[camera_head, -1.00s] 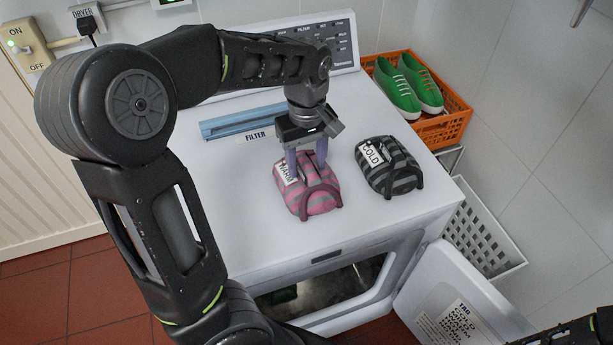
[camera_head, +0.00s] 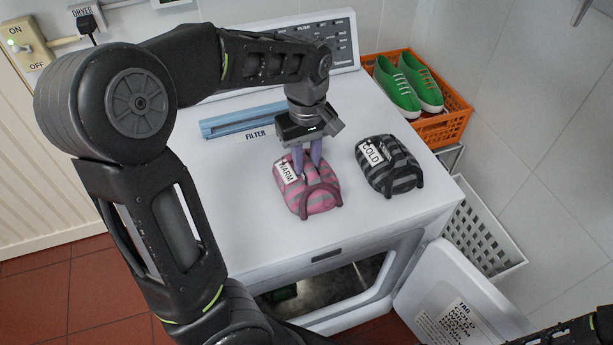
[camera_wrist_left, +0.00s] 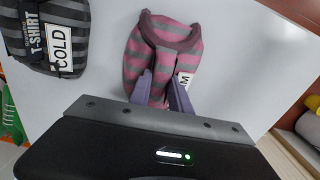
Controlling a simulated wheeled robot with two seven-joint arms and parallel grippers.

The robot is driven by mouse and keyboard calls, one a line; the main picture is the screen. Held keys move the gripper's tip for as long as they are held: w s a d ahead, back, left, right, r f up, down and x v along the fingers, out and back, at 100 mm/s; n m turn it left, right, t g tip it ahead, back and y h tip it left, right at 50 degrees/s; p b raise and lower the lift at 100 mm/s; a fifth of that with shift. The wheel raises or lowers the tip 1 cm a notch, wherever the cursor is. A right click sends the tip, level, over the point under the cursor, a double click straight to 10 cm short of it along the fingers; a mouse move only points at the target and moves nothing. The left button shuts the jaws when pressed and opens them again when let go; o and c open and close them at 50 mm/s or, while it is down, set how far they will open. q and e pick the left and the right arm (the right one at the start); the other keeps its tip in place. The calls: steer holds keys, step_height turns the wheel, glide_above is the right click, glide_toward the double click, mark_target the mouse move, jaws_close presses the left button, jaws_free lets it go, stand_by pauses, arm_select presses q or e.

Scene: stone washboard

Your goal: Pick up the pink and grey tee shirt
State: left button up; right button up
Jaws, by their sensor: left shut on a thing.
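The pink and grey tee shirt (camera_head: 309,197) is a striped bundle with a white tag reading WARM, lying on top of the white dryer. It also shows in the left wrist view (camera_wrist_left: 161,52), at the top middle. My left gripper (camera_head: 308,168) points down at it from above. Its purple fingers (camera_wrist_left: 163,92) have closed on the back part of the bundle, where their tips are partly hidden. The shirt still appears to rest on the dryer top. Of my right arm only a dark part shows at the lower right corner; its gripper is out of view.
A black and grey striped shirt (camera_head: 390,168) tagged COLD lies to the right. A blue filter (camera_head: 243,122) lies behind. An orange crate (camera_head: 446,128) with green shoes (camera_head: 409,88) stands at the back right. The dryer door (camera_head: 460,300) hangs open in front; a white basket (camera_head: 492,232) is at the right.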

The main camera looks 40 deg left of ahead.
arm_select(q)
jaws_close()
stand_by(0.7)
steer(key=shift+w+r, duration=0.1)
steer(key=shift+r, duration=0.15)
step_height(320, 180, up, 10)
steer(key=shift+f+b, duration=0.25)
steer(key=shift+b, duration=0.05)
stand_by(0.9)
